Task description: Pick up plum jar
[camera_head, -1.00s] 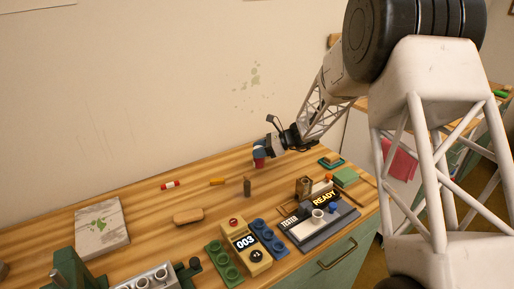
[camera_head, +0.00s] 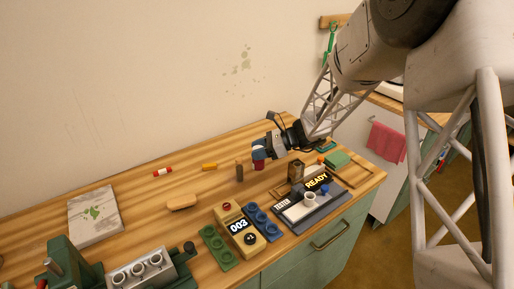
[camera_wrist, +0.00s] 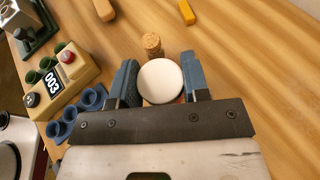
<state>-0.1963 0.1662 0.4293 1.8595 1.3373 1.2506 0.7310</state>
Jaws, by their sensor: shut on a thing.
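My gripper (camera_head: 259,154) is shut on the plum jar (camera_head: 259,167), whose dark red body shows below the fingers in the head view. In the wrist view, the jar's round white lid (camera_wrist: 160,81) sits between the two blue fingers of my gripper (camera_wrist: 160,78). The fingers and lid hide most of the jar's body. I cannot tell whether its base touches the table.
A brown cork-like cylinder (camera_head: 239,172) stands close by, left of the jar. The tester (camera_head: 309,202) lies to the right and nearer, with the counter box (camera_head: 238,228) and a blue cup rack (camera_head: 263,222) nearby.

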